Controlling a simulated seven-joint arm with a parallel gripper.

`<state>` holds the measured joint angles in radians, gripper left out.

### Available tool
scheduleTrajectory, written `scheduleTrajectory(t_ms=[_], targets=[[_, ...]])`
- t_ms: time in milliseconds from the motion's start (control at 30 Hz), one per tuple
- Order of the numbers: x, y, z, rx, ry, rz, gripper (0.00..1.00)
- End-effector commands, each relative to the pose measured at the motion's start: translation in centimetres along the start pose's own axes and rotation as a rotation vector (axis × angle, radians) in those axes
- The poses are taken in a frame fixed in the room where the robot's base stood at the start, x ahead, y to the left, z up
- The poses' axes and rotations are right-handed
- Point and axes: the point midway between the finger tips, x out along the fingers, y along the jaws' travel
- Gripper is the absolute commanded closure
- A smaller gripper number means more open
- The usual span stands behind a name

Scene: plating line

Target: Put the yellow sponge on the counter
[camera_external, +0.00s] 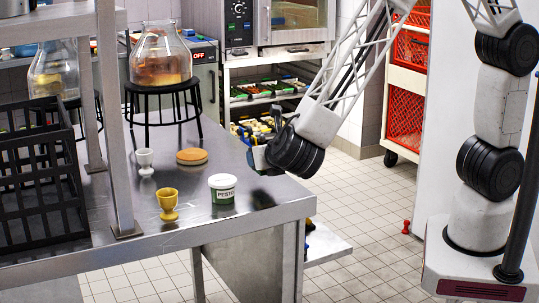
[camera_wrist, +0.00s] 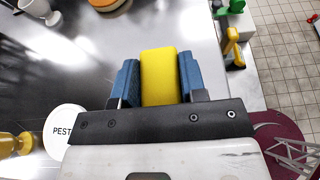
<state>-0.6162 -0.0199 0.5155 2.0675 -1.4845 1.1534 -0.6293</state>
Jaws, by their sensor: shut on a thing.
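My gripper (camera_wrist: 160,82) is shut on the yellow sponge (camera_wrist: 160,75), which sits between the two blue fingers in the wrist view. In the external view my gripper (camera_external: 256,157) is near the right end of the steel counter (camera_external: 150,235). The sponge is hard to make out there. I cannot tell whether the sponge touches the counter top or is just above it.
The pesto tub (camera_external: 222,190) stands left of my gripper. A yellow egg cup (camera_external: 168,204), a white egg cup (camera_external: 144,162) and a round brown disc (camera_external: 192,156) stand further left.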

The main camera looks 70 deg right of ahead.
Motion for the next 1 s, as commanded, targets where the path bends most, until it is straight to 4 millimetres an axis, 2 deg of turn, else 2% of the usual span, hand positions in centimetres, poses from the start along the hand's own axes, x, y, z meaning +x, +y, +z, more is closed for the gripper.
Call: scheduleTrajectory(t_ms=[300, 767, 800, 967, 1000], targets=[[1.1, 0.0, -2.7, -0.002, 0.000, 0.000, 0.84], [1.3, 0.0, -3.1, -0.001, 0.000, 0.000, 0.84], [1.3, 0.0, -3.1, -0.001, 0.000, 0.000, 0.60], [1.3, 0.0, -3.1, -0.001, 0.000, 0.000, 0.36], [1.3, 0.0, -3.1, -0.001, 0.000, 0.000, 0.36]])
